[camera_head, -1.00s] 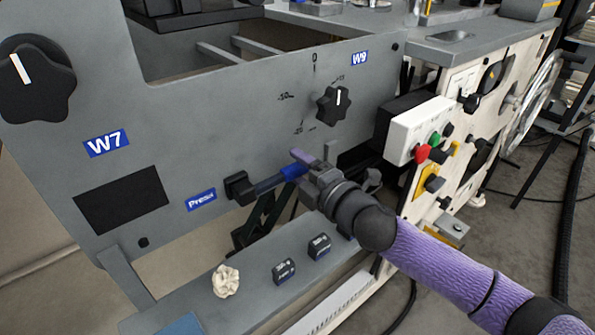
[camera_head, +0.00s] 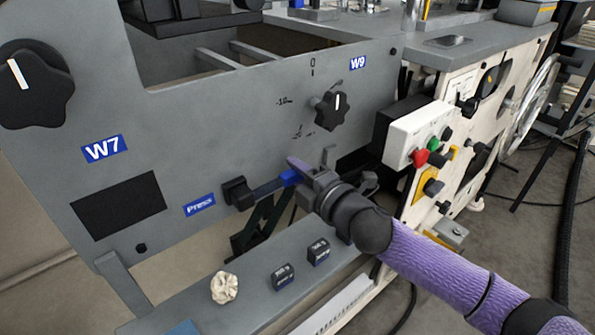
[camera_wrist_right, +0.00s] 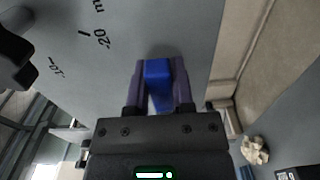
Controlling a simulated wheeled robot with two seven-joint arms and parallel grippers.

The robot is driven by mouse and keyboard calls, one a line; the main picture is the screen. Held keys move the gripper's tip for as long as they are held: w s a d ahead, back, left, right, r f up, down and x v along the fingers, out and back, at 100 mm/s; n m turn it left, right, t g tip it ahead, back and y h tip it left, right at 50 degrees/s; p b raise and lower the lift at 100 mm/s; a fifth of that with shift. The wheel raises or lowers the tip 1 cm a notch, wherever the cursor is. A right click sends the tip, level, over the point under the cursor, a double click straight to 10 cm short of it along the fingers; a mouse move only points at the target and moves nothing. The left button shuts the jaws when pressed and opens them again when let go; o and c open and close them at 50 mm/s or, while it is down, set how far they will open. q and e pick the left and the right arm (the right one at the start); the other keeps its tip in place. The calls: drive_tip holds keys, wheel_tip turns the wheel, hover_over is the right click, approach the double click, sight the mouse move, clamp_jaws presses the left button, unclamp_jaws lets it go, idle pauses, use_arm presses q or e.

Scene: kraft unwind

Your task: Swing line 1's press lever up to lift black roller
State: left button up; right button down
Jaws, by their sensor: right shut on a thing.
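The press lever (camera_head: 264,188) sticks out to the right from a black pivot block on the grey side panel, beside the blue "Press" label (camera_head: 199,205). It lies close to level, tilted slightly up toward its blue end. My right gripper (camera_head: 297,175) is shut on the lever's blue end. In the right wrist view the blue grip (camera_wrist_right: 158,84) sits between the two purple fingers of my gripper (camera_wrist_right: 160,88). I cannot make out the black roller for certain. My left gripper is not in view.
A black star knob (camera_head: 331,110) with a scale is above the lever. A larger black knob (camera_head: 36,84) is at the far left. A white button box (camera_head: 416,130) stands right of my gripper. A grey ledge (camera_head: 250,290) below holds a crumpled pale lump (camera_head: 224,287) and two small dark blocks.

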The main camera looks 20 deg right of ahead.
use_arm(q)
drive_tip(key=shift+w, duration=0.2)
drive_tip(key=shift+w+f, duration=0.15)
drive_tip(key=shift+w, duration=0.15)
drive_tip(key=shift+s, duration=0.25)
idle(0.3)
